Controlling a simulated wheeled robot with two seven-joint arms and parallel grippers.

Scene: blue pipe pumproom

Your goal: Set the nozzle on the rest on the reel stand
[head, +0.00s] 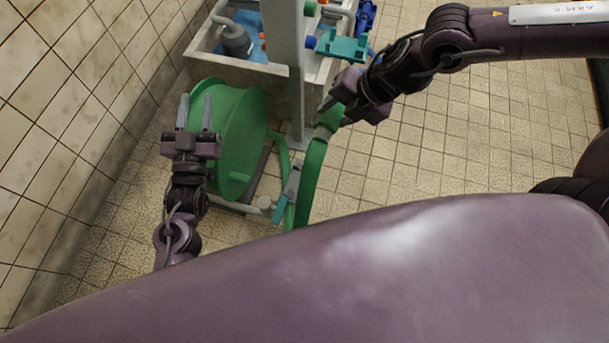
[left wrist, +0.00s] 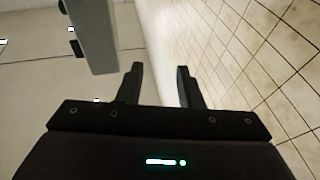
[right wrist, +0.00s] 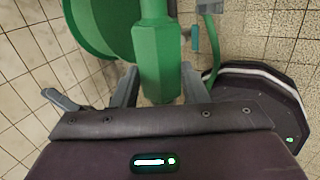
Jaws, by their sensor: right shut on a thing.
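My right gripper (head: 330,104) is shut on the green nozzle (head: 323,128). It holds the nozzle in the air right of the reel, and the green hose hangs down from it. In the right wrist view the nozzle (right wrist: 158,72) sits between the two fingers (right wrist: 160,88). The green reel (head: 232,125) is on a grey reel stand (head: 232,206) low on the floor. A grey lever-like piece with a teal end (head: 279,209) is at the stand's right side; I cannot tell whether it is the rest. My left gripper (head: 195,112) is open and empty, in front of the reel.
A grey post (head: 286,60) rises behind the reel, beside a basin (head: 205,48) with blue water and a grey pump (head: 235,41). Teal and blue fittings (head: 343,47) are right of the post. A tiled wall (head: 80,90) bounds the left. The tiled floor (head: 430,150) is clear at right.

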